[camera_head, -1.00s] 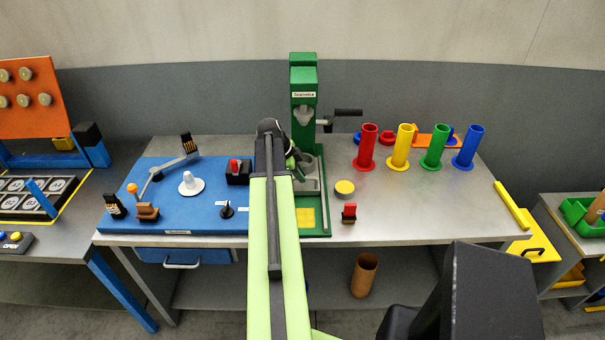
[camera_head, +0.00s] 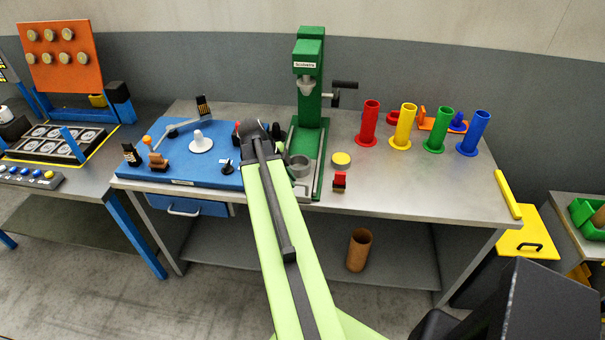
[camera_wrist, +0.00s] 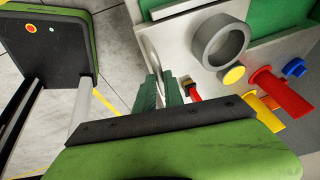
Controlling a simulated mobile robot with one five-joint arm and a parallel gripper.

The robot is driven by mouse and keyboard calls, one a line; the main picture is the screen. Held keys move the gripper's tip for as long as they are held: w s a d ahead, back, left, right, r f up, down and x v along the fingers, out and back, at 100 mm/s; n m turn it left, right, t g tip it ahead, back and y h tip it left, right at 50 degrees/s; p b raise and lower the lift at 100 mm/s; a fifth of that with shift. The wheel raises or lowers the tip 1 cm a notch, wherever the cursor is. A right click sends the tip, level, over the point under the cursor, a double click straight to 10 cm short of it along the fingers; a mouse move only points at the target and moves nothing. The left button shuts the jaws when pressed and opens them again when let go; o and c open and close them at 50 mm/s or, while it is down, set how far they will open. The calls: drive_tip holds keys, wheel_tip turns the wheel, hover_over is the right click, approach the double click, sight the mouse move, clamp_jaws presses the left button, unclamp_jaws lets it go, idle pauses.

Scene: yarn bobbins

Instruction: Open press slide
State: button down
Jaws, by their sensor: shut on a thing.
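The green press (camera_head: 309,72) stands at the back of the bench. Its slide, with a grey round cup (camera_head: 300,166), sits forward of the press head, near the front of the green base. In the wrist view the slide is a light grey plate (camera_wrist: 185,45) with the grey cup (camera_wrist: 222,41) on top. My gripper (camera_wrist: 161,76) is at the slide's front edge, its dark green fingers closed at a thin curved handle (camera_wrist: 150,52). The grip itself is partly hidden. In the head view my arm hides the gripper.
A yellow disc (camera_head: 341,160) and a red-and-black block (camera_head: 339,182) are right of the press. Red (camera_head: 369,122), yellow (camera_head: 403,126), green (camera_head: 437,130) and blue (camera_head: 473,132) tubes stand farther right. A blue panel (camera_head: 185,172) with small fixtures lies left.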

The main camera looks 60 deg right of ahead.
drive_tip(key=shift+s+a, duration=0.2)
drive_tip(key=shift+a, duration=0.25)
drive_tip(key=c, duration=1.5)
unclamp_jaws()
drive_tip(key=shift+o, duration=0.2)
drive_tip(key=p+v, duration=1.5)
drive_tip(key=v, duration=0.2)
drive_tip(key=shift+r+p, duration=0.2)
drive_tip(key=shift+p, duration=0.15)
drive_tip(key=shift+a, duration=0.1)
